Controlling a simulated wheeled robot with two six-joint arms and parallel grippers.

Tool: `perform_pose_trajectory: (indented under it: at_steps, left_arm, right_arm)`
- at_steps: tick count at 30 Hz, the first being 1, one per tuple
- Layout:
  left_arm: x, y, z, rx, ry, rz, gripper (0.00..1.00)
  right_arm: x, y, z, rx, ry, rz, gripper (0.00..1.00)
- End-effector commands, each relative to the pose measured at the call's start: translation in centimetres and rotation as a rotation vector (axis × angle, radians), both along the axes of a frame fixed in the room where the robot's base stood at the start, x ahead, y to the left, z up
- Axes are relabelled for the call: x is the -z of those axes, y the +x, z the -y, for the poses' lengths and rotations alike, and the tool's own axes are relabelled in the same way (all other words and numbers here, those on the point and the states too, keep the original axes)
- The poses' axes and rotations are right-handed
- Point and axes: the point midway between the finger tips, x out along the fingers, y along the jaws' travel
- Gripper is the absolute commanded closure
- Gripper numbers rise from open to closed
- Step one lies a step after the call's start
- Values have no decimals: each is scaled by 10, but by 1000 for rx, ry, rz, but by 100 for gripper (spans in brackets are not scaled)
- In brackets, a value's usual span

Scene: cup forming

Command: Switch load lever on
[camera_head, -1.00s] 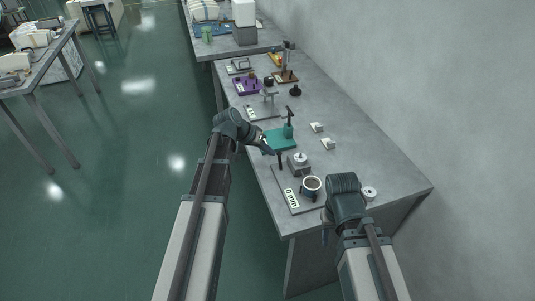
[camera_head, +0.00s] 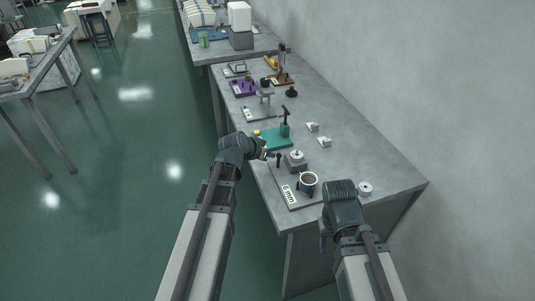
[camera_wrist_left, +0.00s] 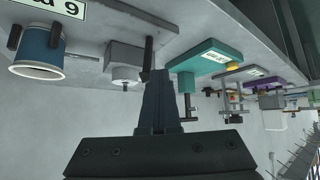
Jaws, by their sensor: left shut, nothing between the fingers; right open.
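The nearest station is a grey base plate (camera_head: 294,203) with a "6 mm" label, a blue cup (camera_head: 307,189) and a grey block with a round top (camera_head: 295,162). A short black lever (camera_head: 278,160) stands upright beside the block; it also shows in the left wrist view (camera_wrist_left: 148,54). I cannot read its on or off position. My left gripper (camera_head: 270,155) is shut and empty, its fingertips right at the lever; I cannot tell if they touch. Its fingers also show in the left wrist view (camera_wrist_left: 158,80). My right gripper (camera_head: 323,232) is open and empty near the table's front.
A teal base (camera_head: 274,140) with a yellow button and a post stands just behind. Farther back are a grey fixture (camera_head: 262,105), a purple base (camera_head: 243,89) and a brown stand (camera_head: 283,78). Small white pieces (camera_head: 323,142) and a white roll (camera_head: 365,188) lie along the right side.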

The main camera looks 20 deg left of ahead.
Motion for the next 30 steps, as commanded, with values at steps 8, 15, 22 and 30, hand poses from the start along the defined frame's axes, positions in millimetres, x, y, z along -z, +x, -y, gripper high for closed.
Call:
perform_pose_trajectory:
  at_steps: [8, 15, 22, 30]
  left_arm:
    - [1, -7, 6, 0, -1, -1, 100]
    - [2, -6, 5, -1, -1, -3, 100]
    - [7, 1, 0, -1, -1, -3, 100]
    - [8, 4, -3, -1, -1, -3, 100]
  right_arm:
    - [1, 0, 0, 0, 0, 0, 50]
    - [2, 0, 0, 0, 0, 0, 50]
    - [6, 0, 0, 0, 0, 0, 50]
    - [8, 0, 0, 0, 0, 0, 50]
